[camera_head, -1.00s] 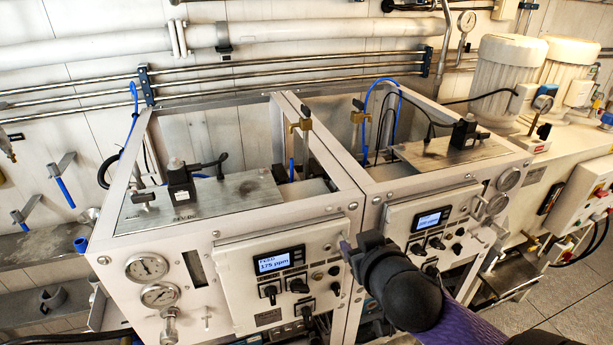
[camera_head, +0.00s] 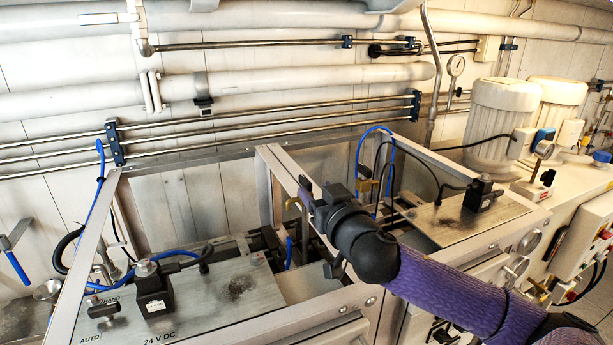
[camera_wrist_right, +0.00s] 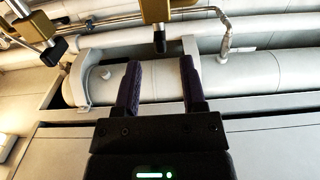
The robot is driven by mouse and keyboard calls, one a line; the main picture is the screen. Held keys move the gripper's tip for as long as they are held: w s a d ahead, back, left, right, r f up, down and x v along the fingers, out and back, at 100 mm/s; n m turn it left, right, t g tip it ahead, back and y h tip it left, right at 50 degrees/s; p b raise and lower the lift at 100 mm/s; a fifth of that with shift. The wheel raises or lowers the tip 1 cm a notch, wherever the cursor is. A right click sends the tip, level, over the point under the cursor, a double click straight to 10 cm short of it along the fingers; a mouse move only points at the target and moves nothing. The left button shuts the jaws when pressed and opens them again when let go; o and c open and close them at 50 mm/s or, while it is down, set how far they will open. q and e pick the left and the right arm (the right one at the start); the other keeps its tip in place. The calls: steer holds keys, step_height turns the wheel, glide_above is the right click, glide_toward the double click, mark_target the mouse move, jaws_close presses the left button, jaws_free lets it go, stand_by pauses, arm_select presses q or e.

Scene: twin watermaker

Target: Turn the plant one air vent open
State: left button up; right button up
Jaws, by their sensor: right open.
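The left watermaker unit (camera_head: 92,240) has a white open frame with a metal top plate inside. My right gripper (camera_head: 308,188) reaches over the frame beside a brass fitting, which it partly hides. In the right wrist view, its two dark fingers (camera_wrist_right: 159,68) are apart with nothing between them. A brass valve (camera_wrist_right: 156,10) with a dark-tipped stem hangs ahead, between the finger lines and apart from them. A second brass valve (camera_wrist_right: 28,18) with a dark tip is at the upper left. No label shows which is the air vent. My left gripper is not in view.
The right unit's metal plate (camera_head: 455,222) and blue hose (camera_head: 362,146) lie close to my right arm. Frame bars surround the openings. Pipes (camera_head: 290,85) run along the wall behind. White pump motors (camera_head: 500,120) stand at the right.

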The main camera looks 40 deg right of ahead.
mark_target(310, 185)
steer(key=shift+p+x, duration=0.55)
steer(key=shift+x, duration=1.9)
steer(key=shift+s, duration=0.1)
jaws_close()
